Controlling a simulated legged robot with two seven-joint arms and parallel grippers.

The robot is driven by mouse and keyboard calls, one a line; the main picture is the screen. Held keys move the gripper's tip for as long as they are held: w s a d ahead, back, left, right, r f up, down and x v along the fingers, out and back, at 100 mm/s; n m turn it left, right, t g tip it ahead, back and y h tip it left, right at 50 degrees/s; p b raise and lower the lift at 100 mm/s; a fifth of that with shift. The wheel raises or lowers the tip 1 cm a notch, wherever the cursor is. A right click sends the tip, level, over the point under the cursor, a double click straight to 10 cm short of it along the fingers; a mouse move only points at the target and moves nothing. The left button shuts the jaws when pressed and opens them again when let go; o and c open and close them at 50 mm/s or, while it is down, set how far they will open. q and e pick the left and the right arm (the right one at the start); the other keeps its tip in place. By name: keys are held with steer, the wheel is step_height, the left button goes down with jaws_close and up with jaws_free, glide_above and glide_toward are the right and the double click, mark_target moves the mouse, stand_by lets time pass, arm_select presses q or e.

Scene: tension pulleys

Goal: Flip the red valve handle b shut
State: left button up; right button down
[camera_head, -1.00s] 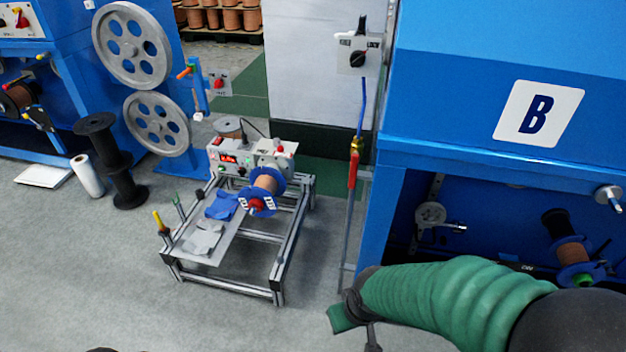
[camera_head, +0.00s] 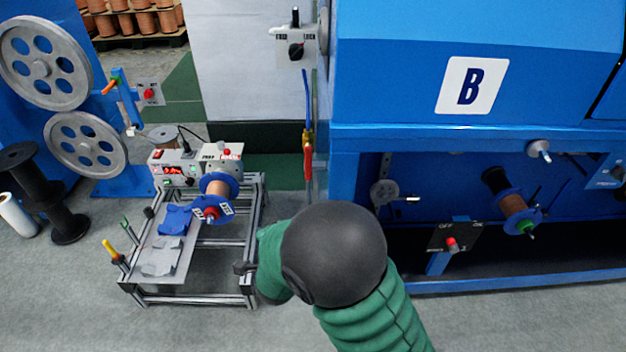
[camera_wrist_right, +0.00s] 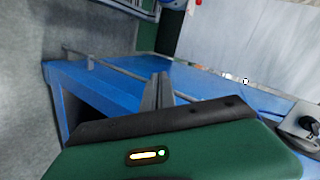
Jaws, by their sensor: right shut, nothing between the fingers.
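The red valve handle b (camera_head: 308,163) hangs downward below a brass valve (camera_head: 308,138) on a blue hose, beside the left edge of the machine marked B. It lies in line with the hose. My right arm reaches up from the bottom in the head view, and its gripper (camera_head: 243,268) is small and partly hidden beside the cart, below and left of the handle and apart from it. In the right wrist view the right gripper (camera_wrist_right: 157,92) has its fingers together with nothing between them. I cannot make out the red handle there. My left gripper is not in view.
The blue machine B (camera_head: 450,140) fills the right side. A metal-frame cart (camera_head: 190,298) with a spool (camera_head: 218,190) and cloths stands close to my right gripper. A grey switch panel (camera_head: 296,48) is above the hose. Grey floor is clear at the lower left.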

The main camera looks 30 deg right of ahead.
mark_target(308, 164)
steer(key=s+d+r+m+h, duration=0.2)
steer(key=d+r+m+h, duration=0.3)
steer(key=m+h, duration=0.3)
steer(key=shift+s+d+r+m, duration=0.25)
steer(key=shift+d+r+m, duration=0.1)
steer(key=shift+r+m, duration=0.45)
steer(key=b+x, duration=0.3)
steer(key=x, duration=0.7)
steer(key=shift+r, duration=0.15)
steer(key=shift+w+a, duration=0.1)
